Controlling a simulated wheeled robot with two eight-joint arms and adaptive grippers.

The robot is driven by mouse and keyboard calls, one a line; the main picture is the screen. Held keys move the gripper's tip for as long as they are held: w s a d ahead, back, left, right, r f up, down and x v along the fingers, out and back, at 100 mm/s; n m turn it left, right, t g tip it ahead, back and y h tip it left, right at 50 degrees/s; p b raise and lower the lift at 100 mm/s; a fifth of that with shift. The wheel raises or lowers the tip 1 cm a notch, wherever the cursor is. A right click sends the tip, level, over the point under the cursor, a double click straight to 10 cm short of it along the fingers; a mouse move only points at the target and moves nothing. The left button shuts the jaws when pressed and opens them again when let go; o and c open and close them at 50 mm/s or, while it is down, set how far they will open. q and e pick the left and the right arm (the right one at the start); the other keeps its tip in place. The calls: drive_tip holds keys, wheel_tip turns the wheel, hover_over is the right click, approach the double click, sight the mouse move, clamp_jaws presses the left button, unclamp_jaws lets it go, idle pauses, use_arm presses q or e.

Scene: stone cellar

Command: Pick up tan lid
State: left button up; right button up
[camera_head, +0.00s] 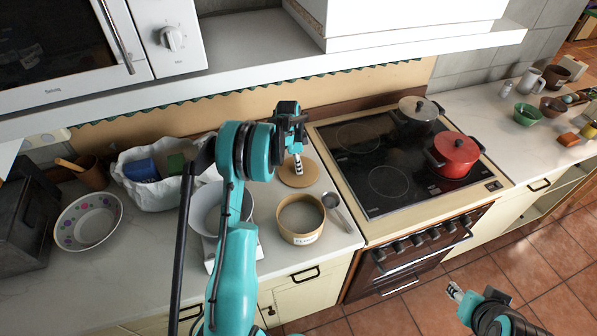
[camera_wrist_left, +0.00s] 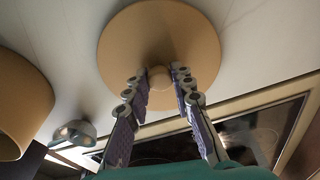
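The tan lid (camera_head: 293,179) is a round disc lying on the white counter, behind the tan pot. In the left wrist view the lid (camera_wrist_left: 122,48) fills the top middle, with its round knob (camera_wrist_left: 159,78) facing the camera. My left gripper (camera_head: 297,166) points down over the lid. In the left wrist view its fingers (camera_wrist_left: 160,74) are apart, one tip on each side of the knob, with no clear grip on it. My right gripper (camera_head: 455,291) is low at the right, over the floor and away from the counter. Its finger opening is too small to judge.
The open tan pot (camera_head: 301,238) stands just in front of the lid, with a metal ladle (camera_head: 343,213) beside it. The stove (camera_head: 366,246) is to the right, with a red pot (camera_head: 455,158). A white bag (camera_head: 128,158) and a bowl (camera_head: 88,248) are left.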

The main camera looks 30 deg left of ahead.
use_arm(q)
drive_tip(key=shift+r, duration=0.15)
drive_tip(key=r, duration=0.3)
drive_tip(key=r+p, duration=0.1)
drive_tip(key=r, duration=0.3)
drive_tip(key=shift+s+a, duration=0.2)
drive_tip(key=s+a, duration=1.1)
drive_tip(key=s, duration=0.2)
drive_tip(key=s+d+r+p, duration=0.2)
drive_tip(key=d+r+p, duration=0.1)
drive_tip(key=d, duration=0.5)
drive_tip(key=s+d+r+m+p, duration=0.1)
drive_tip(key=s+d+r+p, duration=0.15)
drive_tip(key=d, duration=0.55)
drive_tip(key=s+d+r+p, duration=0.2)
drive_tip(key=d+r+p, duration=0.15)
drive_tip(key=d, duration=0.45)
wheel_tip(320, 180, down, 7)
drive_tip(key=b, duration=0.4)
drive_tip(key=shift+f, duration=0.15)
drive_tip(key=shift+a, duration=0.1)
drive_tip(key=shift+f+b, duration=0.15)
drive_tip(key=shift+b, duration=0.75)
